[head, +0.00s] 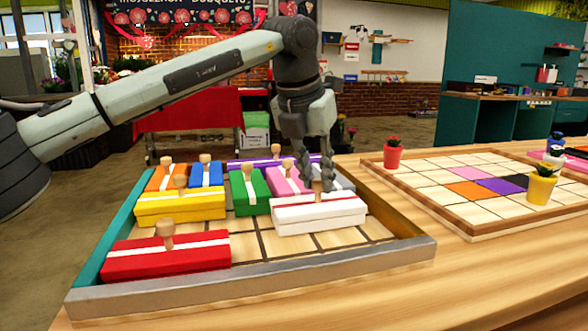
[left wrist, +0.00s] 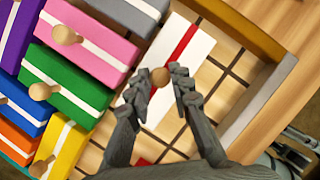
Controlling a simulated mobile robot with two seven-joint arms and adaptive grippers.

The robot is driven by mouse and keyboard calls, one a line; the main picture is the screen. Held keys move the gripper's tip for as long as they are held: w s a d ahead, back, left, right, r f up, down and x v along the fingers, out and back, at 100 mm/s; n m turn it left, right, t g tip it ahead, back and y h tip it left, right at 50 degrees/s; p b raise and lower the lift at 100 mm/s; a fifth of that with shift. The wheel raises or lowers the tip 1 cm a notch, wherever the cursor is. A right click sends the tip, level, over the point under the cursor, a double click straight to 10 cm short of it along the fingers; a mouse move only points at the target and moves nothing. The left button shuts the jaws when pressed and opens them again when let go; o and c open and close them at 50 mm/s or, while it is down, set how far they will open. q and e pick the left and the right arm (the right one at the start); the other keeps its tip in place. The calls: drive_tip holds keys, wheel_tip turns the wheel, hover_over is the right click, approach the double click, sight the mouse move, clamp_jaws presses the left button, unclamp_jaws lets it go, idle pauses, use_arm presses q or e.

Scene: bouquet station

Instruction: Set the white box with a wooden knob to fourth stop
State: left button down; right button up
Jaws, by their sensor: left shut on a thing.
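The white box (head: 335,217) lies in the sliding tray (head: 270,276), toward its right side in the head view. It is long, with a red stripe that shows in the left wrist view (left wrist: 199,72). My left gripper (head: 317,178) comes down from above and is shut on the box's wooden knob (left wrist: 160,77). The fingers partly hide the knob in the head view. My right gripper is not in view.
Around it in the tray are a red box (head: 165,262), yellow box (head: 180,207), green box (head: 250,193) and pink box (head: 283,179). Bare squares (head: 345,238) lie in front of the white box. A gridded board (head: 450,198) with small pots stands to the right.

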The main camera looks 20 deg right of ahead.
use_arm(q)
drive_tip(key=shift+d+r, duration=0.1)
drive_tip(key=shift+d, duration=1.1)
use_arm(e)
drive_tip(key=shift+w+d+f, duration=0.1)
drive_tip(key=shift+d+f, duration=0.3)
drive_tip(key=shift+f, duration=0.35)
use_arm(q)
drive_tip(key=c, duration=1.4)
unclamp_jaws()
drive_tip(key=shift+d, duration=0.15)
drive_tip(key=shift+o, duration=0.2)
drive_tip(key=v, duration=1.2)
